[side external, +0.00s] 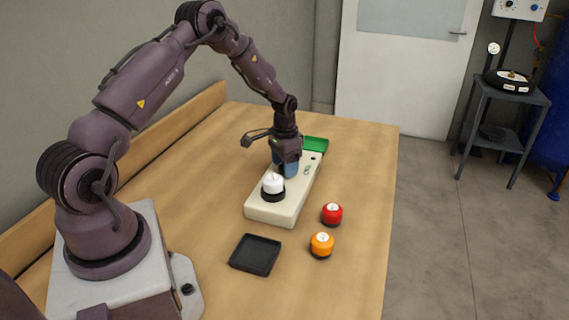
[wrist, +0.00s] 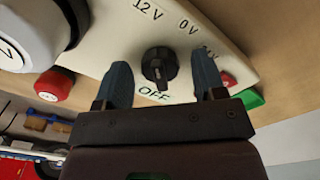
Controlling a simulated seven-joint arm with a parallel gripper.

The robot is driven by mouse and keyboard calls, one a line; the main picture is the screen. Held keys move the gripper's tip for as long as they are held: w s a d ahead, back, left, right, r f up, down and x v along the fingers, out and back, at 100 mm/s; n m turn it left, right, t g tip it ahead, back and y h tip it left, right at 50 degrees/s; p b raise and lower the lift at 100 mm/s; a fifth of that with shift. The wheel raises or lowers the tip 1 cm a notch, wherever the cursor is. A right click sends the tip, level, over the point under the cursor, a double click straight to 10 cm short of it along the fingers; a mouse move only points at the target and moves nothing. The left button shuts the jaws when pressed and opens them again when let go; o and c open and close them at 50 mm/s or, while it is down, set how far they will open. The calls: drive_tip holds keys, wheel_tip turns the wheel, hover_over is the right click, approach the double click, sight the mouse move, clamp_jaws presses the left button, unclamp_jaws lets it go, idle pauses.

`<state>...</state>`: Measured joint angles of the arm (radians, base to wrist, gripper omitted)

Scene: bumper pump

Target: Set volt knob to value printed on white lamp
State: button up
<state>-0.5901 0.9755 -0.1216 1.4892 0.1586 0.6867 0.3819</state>
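The black volt knob (wrist: 159,62) sits on the cream panel box (wrist: 105,40), ringed by printed labels including 12V, 0V and OFF. A light mark on the knob appears to face OFF. My gripper (wrist: 162,72) is open, with one blue finger on each side of the knob; contact is not clear. In the side view my gripper (side external: 287,170) is low over the box (side external: 270,211) and hides the knob. The white lamp (side external: 272,183) sits on a black base on the box's near end. It also shows in the wrist view (wrist: 40,30), its print cut off and unreadable.
A red lamp (side external: 332,213) and an orange lamp (side external: 321,243) stand on the table right of the box. A black tray (side external: 255,254) lies in front. A green piece (side external: 315,144) is at the box's far end.

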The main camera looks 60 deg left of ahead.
drive_tip(key=shift+r, duration=0.1)
wheel_tip(320, 180, up, 13)
idle(0.6)
drive_tip(key=s+d+r+t, duration=0.2)
drive_tip(key=s+d+r, duration=0.6)
drive_tip(key=s+d, duration=0.3)
drive_tip(key=s+d+r+t, duration=0.3)
drive_tip(key=s+d+r, duration=0.6)
drive_tip(key=d, duration=0.3)
drive_tip(key=shift+s+t, duration=0.3)
drive_tip(key=shift+s, duration=0.6)
